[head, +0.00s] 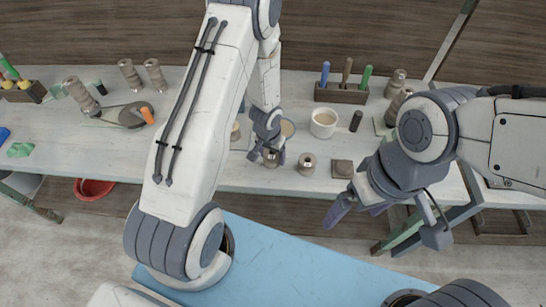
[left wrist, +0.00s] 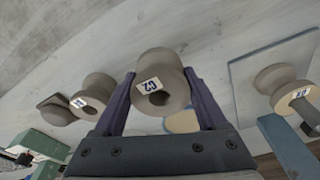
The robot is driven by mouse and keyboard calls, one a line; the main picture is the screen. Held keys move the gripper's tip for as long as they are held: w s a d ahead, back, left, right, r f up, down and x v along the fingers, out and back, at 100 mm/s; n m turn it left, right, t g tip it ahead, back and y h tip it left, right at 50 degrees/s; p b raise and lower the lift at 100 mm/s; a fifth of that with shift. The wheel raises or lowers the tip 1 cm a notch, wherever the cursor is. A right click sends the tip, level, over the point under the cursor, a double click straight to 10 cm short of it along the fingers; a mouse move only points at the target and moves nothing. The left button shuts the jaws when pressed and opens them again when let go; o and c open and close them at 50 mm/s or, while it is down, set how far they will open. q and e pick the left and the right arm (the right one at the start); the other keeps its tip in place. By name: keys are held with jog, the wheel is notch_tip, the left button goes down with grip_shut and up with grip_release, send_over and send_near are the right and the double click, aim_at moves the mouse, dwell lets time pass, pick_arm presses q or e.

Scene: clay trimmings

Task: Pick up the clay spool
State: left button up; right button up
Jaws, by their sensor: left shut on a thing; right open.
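A grey-brown clay spool (left wrist: 160,65) with a white label sits between the two fingers of my left gripper (left wrist: 158,88) in the left wrist view. In the head view my left gripper (head: 268,150) is shut on this spool (head: 271,160) near the table's front edge. I cannot tell whether the spool is clear of the tabletop. A second labelled spool (head: 307,165) stands just right of it, and it also shows in the left wrist view (left wrist: 98,87). My right gripper (head: 355,213) is open and empty, in front of the table edge.
A brown block (head: 342,168) lies right of the second spool. A white cup (head: 323,123) and a tool rack (head: 341,94) stand behind. More spools (head: 129,74) stand at the back left. A red bowl (head: 94,189) is below the table (head: 225,178).

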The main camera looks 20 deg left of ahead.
aim_at(276, 158)
pick_arm(q)
jog(key=shift+r+p, duration=0.3)
jog(key=shift+r, duration=0.6)
jog(key=s+d+b, duration=0.2)
jog(key=shift+r+b, duration=0.3)
jog(key=shift+b, duration=0.1)
jog(key=s+d+r+b, duration=0.3)
jog(key=s+d+r, duration=0.2)
jog(key=s+d, duration=0.1)
jog(key=shift+s+d+r, duration=0.15)
jog(key=shift+r, duration=0.2)
pick_arm(e)
jog(key=shift+f, duration=2.45)
